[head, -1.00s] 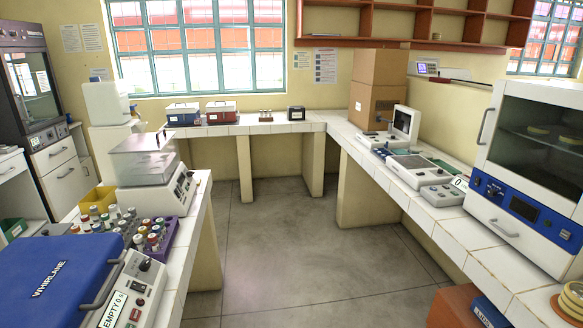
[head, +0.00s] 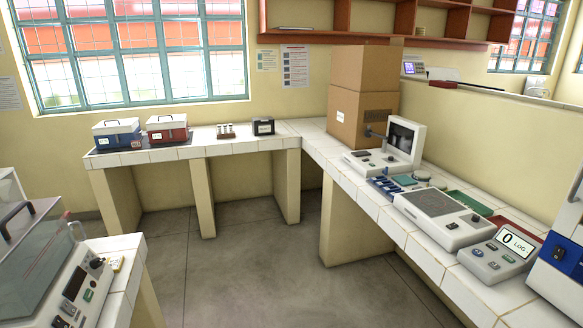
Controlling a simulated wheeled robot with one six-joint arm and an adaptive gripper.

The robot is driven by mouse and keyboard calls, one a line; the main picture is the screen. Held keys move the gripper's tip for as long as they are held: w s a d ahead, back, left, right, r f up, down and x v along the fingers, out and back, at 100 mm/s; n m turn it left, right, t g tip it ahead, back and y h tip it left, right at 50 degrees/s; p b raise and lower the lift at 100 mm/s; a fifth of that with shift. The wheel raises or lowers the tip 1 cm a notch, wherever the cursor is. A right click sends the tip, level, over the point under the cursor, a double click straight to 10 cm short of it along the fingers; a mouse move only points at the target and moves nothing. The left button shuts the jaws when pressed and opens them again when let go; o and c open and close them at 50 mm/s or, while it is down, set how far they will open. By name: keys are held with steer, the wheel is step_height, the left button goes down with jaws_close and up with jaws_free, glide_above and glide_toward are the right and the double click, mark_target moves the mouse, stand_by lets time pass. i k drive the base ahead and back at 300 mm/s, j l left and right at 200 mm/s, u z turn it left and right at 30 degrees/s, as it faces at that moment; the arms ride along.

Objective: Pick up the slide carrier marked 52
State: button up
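No marking reading 52 can be read in the head view. A small blue rack-like item (head: 384,186) lies on the right bench, left of a grey flat-topped device (head: 436,203). It may hold slides, but it is too small to tell. A green tray (head: 469,202) lies behind that device. My gripper and arm are not in view.
A tiled bench (head: 330,160) runs along the back wall and right side. It bears a blue box (head: 117,134), a red box (head: 166,128), cardboard boxes (head: 360,115), a screen device (head: 402,140) and a counter (head: 500,252). Open floor (head: 260,270) lies between the benches.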

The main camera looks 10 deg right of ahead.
mark_target(387, 189)
steer(key=i+j+z, duration=0.1)
steer(key=i+z, duration=0.15)
steer(key=i, duration=0.15)
steer(key=i+j+z, duration=0.25)
steer(key=i, duration=0.15)
steer(key=i+j+z, duration=0.25)
steer(key=i+l, duration=0.1)
